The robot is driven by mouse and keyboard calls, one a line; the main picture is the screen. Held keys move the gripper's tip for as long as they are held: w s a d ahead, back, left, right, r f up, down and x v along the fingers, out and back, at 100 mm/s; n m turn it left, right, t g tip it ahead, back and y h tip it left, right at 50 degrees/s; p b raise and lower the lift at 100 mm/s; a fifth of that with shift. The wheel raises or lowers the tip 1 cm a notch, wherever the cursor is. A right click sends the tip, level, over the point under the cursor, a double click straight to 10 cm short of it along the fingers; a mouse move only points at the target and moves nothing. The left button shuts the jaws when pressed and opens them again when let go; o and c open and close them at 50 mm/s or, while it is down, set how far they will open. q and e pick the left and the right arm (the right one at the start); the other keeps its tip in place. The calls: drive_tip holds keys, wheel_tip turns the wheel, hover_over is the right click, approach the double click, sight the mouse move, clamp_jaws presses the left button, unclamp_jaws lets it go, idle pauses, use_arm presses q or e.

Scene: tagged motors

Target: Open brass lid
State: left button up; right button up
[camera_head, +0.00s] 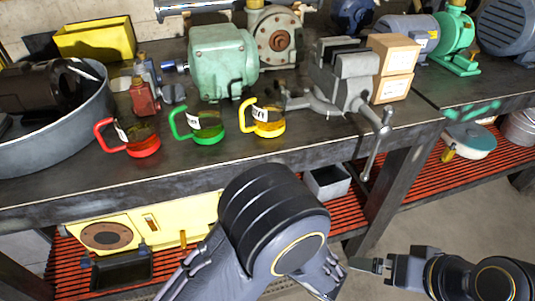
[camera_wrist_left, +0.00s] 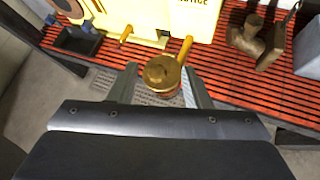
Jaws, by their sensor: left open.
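The brass lid (camera_wrist_left: 161,73) shows in the left wrist view as a round brass cap with a small knob, above the red slatted lower shelf. A yellow handle (camera_wrist_left: 185,48) rises behind it. My left gripper (camera_wrist_left: 159,82) is open, with one finger on each side of the lid; I cannot tell whether they touch it.
The workbench (camera_head: 300,150) carries green, red and yellow mugs, motors and a vise (camera_head: 345,85). Its front edge runs above the lower shelf (camera_head: 430,175). A yellow machine (camera_head: 150,222) and a grey bin (camera_head: 327,182) stand below. A brass valve (camera_wrist_left: 246,38) lies right of the lid.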

use_arm(q)
drive_tip(key=s+a+r+n+g+h, duration=0.1)
drive_tip(key=s+a+r+n+h, duration=0.5)
drive_tip(key=n, duration=0.9)
drive_tip(key=s+a+r+n+g+h, duration=0.1)
drive_tip(key=s+a+r+n+h, duration=0.4)
drive_tip(key=a+r+n, duration=0.6)
drive_tip(key=s+a+n, duration=0.2)
drive_tip(key=n, duration=0.3)
drive_tip(key=shift+r+h, duration=0.25)
drive_tip(key=shift+h, duration=0.15)
drive_tip(key=shift+o, duration=0.2)
wheel_tip(320, 180, up, 15)
drive_tip(key=p, duration=1.4)
drive_tip(key=shift+s+n+p, duration=0.15)
drive_tip(key=shift+n+p, duration=0.15)
drive_tip(key=shift+p, duration=0.05)
drive_tip(key=shift+f, duration=0.2)
